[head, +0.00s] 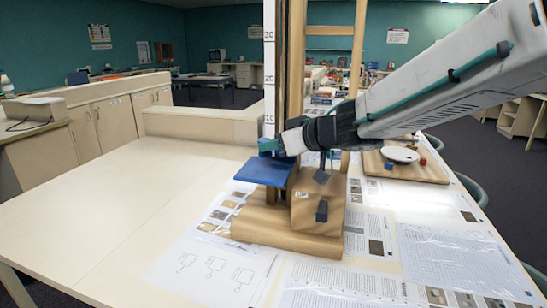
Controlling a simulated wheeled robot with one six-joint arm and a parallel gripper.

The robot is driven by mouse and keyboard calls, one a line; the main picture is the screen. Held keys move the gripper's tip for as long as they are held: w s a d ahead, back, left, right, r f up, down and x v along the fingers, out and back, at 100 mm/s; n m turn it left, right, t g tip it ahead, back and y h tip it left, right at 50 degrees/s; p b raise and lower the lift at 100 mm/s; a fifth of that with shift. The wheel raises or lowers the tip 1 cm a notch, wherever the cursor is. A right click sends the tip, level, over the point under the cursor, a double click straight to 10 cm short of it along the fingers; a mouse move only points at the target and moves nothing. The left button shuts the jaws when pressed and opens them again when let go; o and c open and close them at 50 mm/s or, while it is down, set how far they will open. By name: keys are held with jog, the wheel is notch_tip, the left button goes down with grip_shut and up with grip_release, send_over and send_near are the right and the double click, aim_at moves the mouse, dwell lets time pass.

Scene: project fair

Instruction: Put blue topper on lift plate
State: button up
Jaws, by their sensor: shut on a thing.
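The lift plate (258,174) is a flat blue plate on the left side of a wooden lift stand (268,226), beside a white ruler. My gripper (270,147) reaches in from the right and is just above the plate. It is shut on a small blue piece, which I take as the blue topper (277,154). The fingers hide much of the topper. I cannot tell whether its underside touches the plate or is a little apart from it.
Tall wooden posts (357,60) and the ruler (269,75) rise close to my gripper. A brown block with a dark crank (321,211) stands at the plate's right. Behind, a wooden board (432,176) holds a white disc and small cubes. The table's left side is clear.

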aim_at(273, 172)
jog(key=shift+w+a+f, duration=0.1)
jog(key=shift+w+f, duration=0.1)
jog(key=shift+f, duration=0.75)
jog(key=shift+w+f, duration=0.2)
jog(key=shift+f, duration=0.7)
jog(key=shift+f, duration=0.1)
jog(key=o, duration=0.9)
jog(key=shift+o, duration=0.2)
